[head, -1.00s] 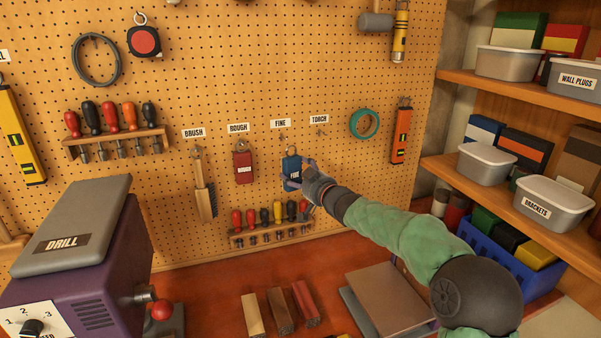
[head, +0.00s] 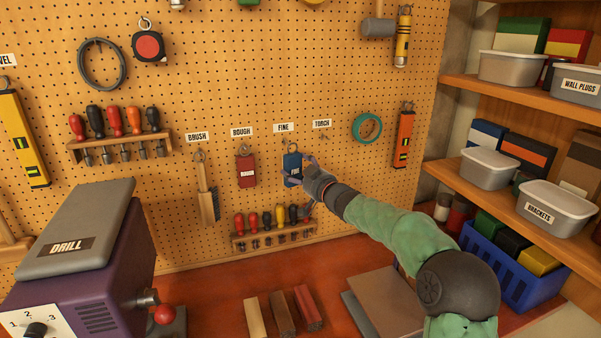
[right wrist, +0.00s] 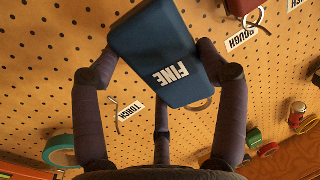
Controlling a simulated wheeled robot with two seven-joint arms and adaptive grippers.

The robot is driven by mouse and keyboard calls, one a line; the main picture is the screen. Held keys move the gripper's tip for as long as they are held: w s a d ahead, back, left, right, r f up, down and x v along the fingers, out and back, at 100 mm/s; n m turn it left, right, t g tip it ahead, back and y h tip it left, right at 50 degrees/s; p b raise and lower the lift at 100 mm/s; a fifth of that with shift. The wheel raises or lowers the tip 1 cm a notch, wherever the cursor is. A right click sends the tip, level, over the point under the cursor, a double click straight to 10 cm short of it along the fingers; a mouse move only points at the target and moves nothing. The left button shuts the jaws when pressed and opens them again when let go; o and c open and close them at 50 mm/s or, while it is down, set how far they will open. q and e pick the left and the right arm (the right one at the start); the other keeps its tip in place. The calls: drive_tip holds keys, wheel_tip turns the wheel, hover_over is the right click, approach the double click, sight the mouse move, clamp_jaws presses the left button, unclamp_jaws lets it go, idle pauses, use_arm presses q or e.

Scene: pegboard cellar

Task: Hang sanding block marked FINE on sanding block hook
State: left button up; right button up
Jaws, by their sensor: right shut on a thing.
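The blue sanding block marked FINE (head: 292,169) is in my right gripper (head: 306,171), upright against or just in front of the pegboard, below the FINE label (head: 284,128). The right wrist view shows my gripper's dark fingers (right wrist: 165,65) closed around the block (right wrist: 165,45), its white FINE lettering upside down there. The block's ring (right wrist: 200,105) shows partly past its edge. The sanding block hook (head: 286,143) is small, just under the FINE label; I cannot tell whether the ring is on it. My left gripper is not in view.
The red ROUGH block (head: 246,171) hangs to the left, beside a brush (head: 205,190). The torch hook (head: 323,137) on the right is empty. A screwdriver rack (head: 270,238) sits close below the block. Green tape (head: 367,127) hangs further right.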

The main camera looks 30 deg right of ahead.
drive_tip(key=w+d+f+p, duration=0.1)
drive_tip(key=w+p, duration=0.1)
drive_tip(key=w, duration=0.4)
drive_tip(key=shift+d+p, duration=0.25)
drive_tip(key=shift+p, duration=0.05)
idle(0.5)
idle(0.6)
drive_tip(key=o, duration=1.4)
drive_tip(key=shift+s+f, duration=0.1)
drive_tip(key=shift+s, duration=0.1)
